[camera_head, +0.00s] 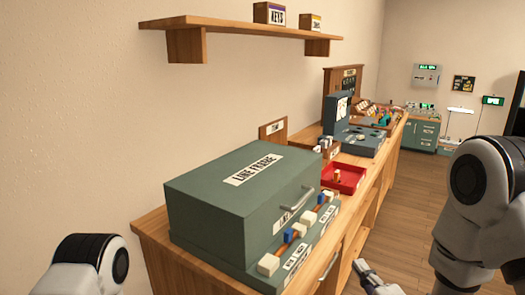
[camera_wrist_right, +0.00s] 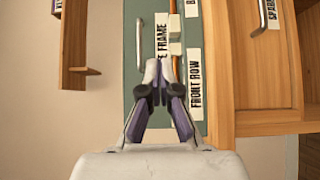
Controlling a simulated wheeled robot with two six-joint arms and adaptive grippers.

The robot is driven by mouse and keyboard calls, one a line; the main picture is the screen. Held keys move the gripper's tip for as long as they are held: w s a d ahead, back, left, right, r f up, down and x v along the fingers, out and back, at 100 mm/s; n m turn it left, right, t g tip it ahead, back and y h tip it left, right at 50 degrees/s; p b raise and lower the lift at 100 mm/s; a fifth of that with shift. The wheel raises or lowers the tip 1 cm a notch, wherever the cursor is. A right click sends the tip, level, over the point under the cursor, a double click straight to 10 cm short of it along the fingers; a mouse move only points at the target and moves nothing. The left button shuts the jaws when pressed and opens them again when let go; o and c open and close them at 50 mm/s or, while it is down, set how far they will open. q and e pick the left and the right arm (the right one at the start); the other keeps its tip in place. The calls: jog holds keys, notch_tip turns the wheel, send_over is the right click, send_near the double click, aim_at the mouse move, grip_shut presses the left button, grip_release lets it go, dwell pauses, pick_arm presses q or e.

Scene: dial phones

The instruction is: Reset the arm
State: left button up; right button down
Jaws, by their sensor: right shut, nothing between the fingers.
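My right gripper (camera_head: 366,272) hangs in front of the wooden counter in the head view, at the lower right. In the right wrist view the right gripper (camera_wrist_right: 158,66) has its fingertips together, with nothing between them. My left arm shows at the lower left of the head view, but its gripper is out of sight. The green line frame box (camera_head: 235,180) stands on the counter, left of my right gripper and apart from it in the head view. White and blue blocks (camera_head: 268,264) sit along its front ledge.
The wooden counter (camera_head: 152,238) runs along the wall into the distance. A red tray (camera_head: 343,178) and a dark teal case (camera_head: 358,140) stand beyond the box. A wooden shelf (camera_head: 235,29) hangs above. Open floor (camera_head: 410,225) lies right of the counter.

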jog(key=s+d+f+m+g+h+p, duration=0.1)
jog(key=s+f+m+g+p, duration=0.1)
jog(key=s+f+g+p, duration=0.35)
jog(key=s+d+f+m+g+h+p, duration=0.1)
jog(key=s+f+m+g+p, duration=0.2)
jog(key=s+f, duration=0.55)
pick_arm(q)
notch_tip(320, 180, up, 9)
jog(key=shift+r+p, duration=0.15)
jog(key=shift+p, duration=0.3)
pick_arm(e)
jog(key=s+d+f+m+g, duration=0.1)
jog(key=s+f+m+g, duration=0.3)
jog(key=s+m, duration=0.3)
jog(key=s+f+m+g+h, duration=0.1)
jog(key=s+f+m+g, duration=0.4)
jog(key=s+m, duration=0.3)
jog(key=shift+s+d+f+m, duration=0.3)
jog(key=shift+s+d+f, duration=0.1)
jog(key=shift+f, duration=0.15)
